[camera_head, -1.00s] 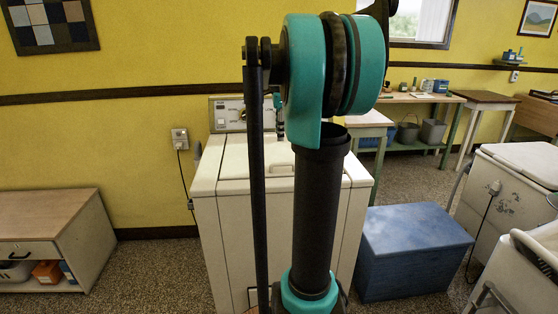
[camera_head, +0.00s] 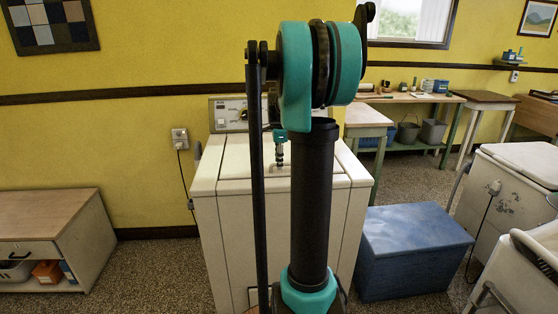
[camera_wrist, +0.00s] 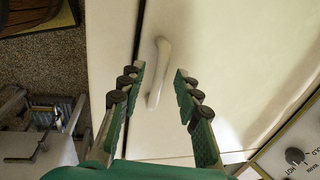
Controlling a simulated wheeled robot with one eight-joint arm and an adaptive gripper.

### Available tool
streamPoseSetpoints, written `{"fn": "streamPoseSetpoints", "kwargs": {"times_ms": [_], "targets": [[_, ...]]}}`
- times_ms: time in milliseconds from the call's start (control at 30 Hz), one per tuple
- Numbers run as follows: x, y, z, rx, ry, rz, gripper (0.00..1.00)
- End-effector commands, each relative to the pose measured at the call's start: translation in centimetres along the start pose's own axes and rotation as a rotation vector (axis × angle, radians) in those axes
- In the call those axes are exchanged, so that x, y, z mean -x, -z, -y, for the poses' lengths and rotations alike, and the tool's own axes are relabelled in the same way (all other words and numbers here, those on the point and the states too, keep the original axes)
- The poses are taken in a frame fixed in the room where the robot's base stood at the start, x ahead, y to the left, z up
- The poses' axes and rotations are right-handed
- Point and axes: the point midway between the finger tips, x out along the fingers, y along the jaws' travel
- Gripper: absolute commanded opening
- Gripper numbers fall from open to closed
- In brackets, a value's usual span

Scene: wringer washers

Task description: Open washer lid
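The white washer (camera_head: 233,240) stands behind my arm in the head view, its lid (camera_head: 237,158) lying flat and shut. In the wrist view the lid (camera_wrist: 230,50) has a raised, pale, bar-shaped handle (camera_wrist: 161,65). My gripper (camera_wrist: 158,76) is open, its fingers on either side of the handle, with a gap showing on both sides. I cannot tell how far above the lid the fingertips are. In the head view part of my gripper shows over the lid beside my arm, which hides the lid's right part.
The washer's control panel (camera_head: 229,114) rises at its back edge. A blue box (camera_head: 412,240) stands close to its right, and other white machines (camera_head: 512,190) are farther right. A low wooden cabinet (camera_head: 45,225) is at left, with open carpet between it and the washer.

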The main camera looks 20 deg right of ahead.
Motion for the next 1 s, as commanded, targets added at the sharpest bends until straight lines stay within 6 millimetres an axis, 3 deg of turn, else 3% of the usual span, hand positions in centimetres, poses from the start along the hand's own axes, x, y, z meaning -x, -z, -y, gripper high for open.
{"fn": "streamPoseSetpoints", "kwargs": {"times_ms": [100,367,800,1000], "targets": [[0.0,0.0,0.0,0.0,0.0,0.0,0.33],[0.0,0.0,0.0,0.0,0.0,0.0,0.01],[0.1,0.0,0.0,0.0,-0.002,0.0,0.0],[1.4,0.0,0.6,0.0,-0.033,0.0,0.0]]}}
